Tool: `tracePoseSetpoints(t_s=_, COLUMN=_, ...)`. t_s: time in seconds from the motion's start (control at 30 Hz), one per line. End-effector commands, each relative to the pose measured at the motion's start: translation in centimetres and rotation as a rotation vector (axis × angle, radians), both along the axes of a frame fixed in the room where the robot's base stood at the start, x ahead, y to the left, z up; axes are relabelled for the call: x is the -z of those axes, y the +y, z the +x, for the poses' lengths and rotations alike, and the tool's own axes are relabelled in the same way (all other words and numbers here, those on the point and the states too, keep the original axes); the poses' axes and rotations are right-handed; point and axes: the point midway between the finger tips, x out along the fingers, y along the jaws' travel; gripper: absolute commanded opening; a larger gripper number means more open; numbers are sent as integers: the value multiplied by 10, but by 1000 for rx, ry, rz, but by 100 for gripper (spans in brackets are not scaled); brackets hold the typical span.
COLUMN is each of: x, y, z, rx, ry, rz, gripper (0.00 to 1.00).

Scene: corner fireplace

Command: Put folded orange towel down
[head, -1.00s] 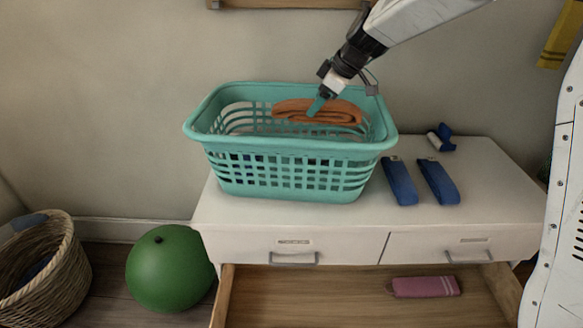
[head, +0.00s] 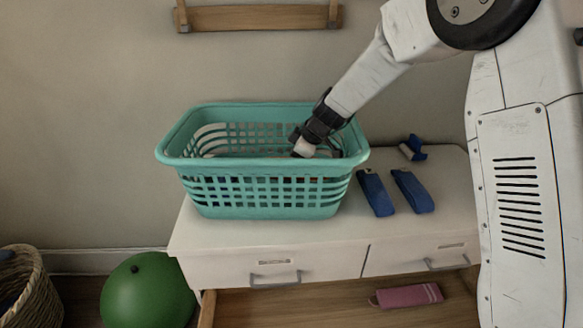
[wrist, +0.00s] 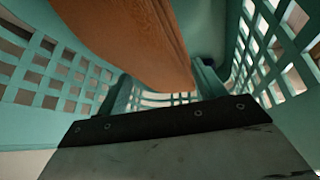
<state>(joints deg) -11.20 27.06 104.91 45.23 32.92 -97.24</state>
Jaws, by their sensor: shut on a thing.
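The folded orange towel (wrist: 135,40) shows in the wrist view, inside the teal basket (wrist: 60,80) with the basket's slotted walls on both sides. In the head view the basket (head: 262,209) stands on the white dresser top, and its front wall hides nearly all of the towel. My gripper (head: 303,150) reaches down inside the basket toward its right end and is shut on the towel. Its fingertips are hidden in the head view. I cannot tell whether the towel touches the basket floor.
A green ball (head: 148,292) and wicker basket (head: 25,295) stand at left.

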Motion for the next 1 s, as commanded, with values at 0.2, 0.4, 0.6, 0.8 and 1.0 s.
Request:
tracePoseSetpoints(t_s=0.2, x=27, y=0, z=0, rx=0, ry=2, rz=0, gripper=41)
tracePoseSetpoints(t_s=0.4, x=26, y=0, z=0, rx=0, ry=0, rz=0, gripper=41)
tracePoseSetpoints(t_s=0.6, x=31, y=0, z=0, rx=2, ry=0, rz=0, gripper=41)
tracePoseSetpoints(t_s=0.8, x=38, y=0, z=0, rx=0, ry=0, rz=-1, gripper=41)
tracePoseSetpoints(t_s=1.0, x=38, y=0, z=0, rx=0, ry=0, rz=-1, gripper=91)
